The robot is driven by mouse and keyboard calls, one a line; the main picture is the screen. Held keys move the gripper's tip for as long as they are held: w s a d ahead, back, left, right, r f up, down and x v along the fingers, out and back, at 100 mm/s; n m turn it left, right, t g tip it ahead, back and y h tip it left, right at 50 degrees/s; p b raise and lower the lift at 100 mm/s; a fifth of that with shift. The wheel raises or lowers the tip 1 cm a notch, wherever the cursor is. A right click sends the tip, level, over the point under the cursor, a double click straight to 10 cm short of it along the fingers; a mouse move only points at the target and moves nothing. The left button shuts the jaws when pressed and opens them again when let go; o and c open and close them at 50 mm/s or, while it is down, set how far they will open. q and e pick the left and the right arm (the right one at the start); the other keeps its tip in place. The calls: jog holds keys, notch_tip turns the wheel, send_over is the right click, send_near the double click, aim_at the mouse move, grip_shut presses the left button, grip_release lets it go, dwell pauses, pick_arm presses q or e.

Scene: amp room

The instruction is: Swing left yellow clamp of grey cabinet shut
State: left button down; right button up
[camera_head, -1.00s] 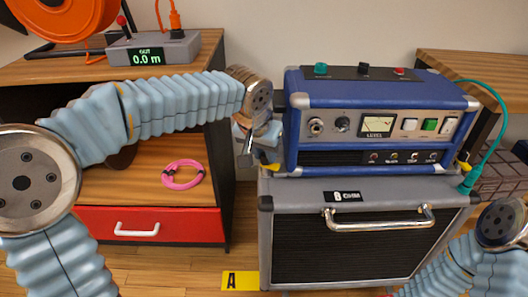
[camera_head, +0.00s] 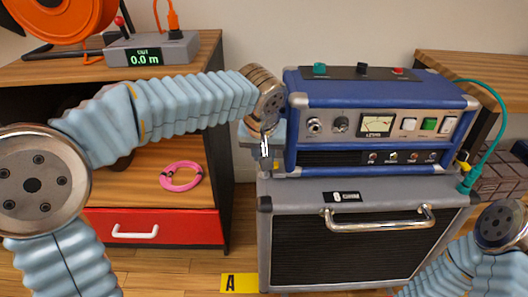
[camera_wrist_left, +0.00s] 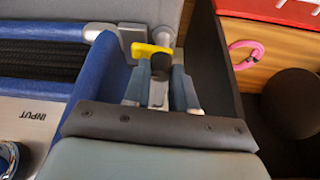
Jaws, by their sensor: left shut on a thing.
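The grey cabinet (camera_head: 300,188) stands on the floor with a blue amplifier (camera_head: 375,92) on top of it. The left yellow clamp (camera_wrist_left: 150,49) is at the cabinet's top left corner, beside the blue amplifier's end. My left gripper (camera_wrist_left: 160,85) is shut on the clamp's dark-tipped lever, with one finger on each side. In the head view my left gripper (camera_head: 265,146) points down at that corner and mostly hides the clamp. The right yellow clamp (camera_head: 463,167) shows at the opposite corner. My right arm shows at lower right, but its gripper is out of view.
A wooden shelf unit with a red drawer (camera_head: 180,226) stands left, holding a pink cable coil (camera_head: 181,176). A narrow gap separates it from the cabinet. A teal cable (camera_head: 494,130) hangs at the right. A yellow "A" floor label (camera_head: 240,283) lies in front.

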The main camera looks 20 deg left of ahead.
pick_arm(q)
jog(key=c, duration=0.9)
grip_release()
jog(key=shift+r, duration=0.1)
jog(key=p+v, duration=0.2)
jog(key=v, duration=1.1)
jog(key=shift+s+d+r+p, duration=0.1)
jog(key=shift+s+r+p, duration=0.15)
jog(key=shift+p, duration=0.1)
